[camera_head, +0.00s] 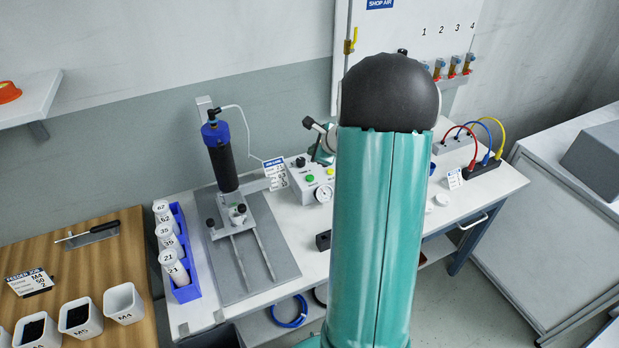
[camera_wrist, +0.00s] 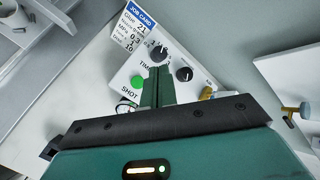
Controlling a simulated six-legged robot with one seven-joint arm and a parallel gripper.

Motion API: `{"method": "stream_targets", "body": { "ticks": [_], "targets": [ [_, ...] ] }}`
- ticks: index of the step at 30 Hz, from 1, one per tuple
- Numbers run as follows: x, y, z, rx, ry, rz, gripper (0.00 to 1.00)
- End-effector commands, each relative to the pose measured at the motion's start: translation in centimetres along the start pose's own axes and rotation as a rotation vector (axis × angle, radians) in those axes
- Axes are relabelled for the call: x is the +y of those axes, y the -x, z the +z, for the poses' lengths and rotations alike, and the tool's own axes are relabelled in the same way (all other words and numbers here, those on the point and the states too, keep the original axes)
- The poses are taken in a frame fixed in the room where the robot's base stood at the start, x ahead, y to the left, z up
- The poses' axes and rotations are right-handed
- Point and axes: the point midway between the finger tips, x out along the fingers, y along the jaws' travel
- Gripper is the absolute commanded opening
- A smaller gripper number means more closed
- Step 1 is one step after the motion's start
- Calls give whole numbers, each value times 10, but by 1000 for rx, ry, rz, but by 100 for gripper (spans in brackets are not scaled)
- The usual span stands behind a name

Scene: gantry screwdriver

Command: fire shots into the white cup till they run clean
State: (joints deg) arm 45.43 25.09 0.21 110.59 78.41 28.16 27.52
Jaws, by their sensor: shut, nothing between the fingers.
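My gripper (camera_wrist: 158,74) is shut and empty, its green fingers over the control box (camera_wrist: 165,60) in the wrist view. The box has a green SHOT button (camera_wrist: 138,81) just left of the fingers and two black knobs, one (camera_wrist: 184,73) to the right. I cannot tell whether the fingers touch the box. In the head view the box (camera_head: 299,184) stands behind my arm, which hides most of the gripper. A black syringe with a blue top (camera_head: 222,158) stands upright over a grey stand (camera_head: 262,279). A small white round item (camera_head: 441,199) may be the white cup; I cannot tell.
A job card (camera_wrist: 131,24) stands beside the box. A blue rack of white numbered bottles (camera_head: 181,237) is left of the stand. White bins (camera_head: 124,303) are on the wooden table. Coloured hoses (camera_head: 489,140) run at the right. The bench front is partly clear.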

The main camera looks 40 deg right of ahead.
Motion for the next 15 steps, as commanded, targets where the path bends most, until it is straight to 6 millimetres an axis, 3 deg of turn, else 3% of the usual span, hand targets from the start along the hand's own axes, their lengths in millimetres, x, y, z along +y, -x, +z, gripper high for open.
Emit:
{"method": "stream_targets", "body": {
  "ticks": [15],
  "targets": [
    [37,-46,-29,-2,0,4,0]
  ]
}}
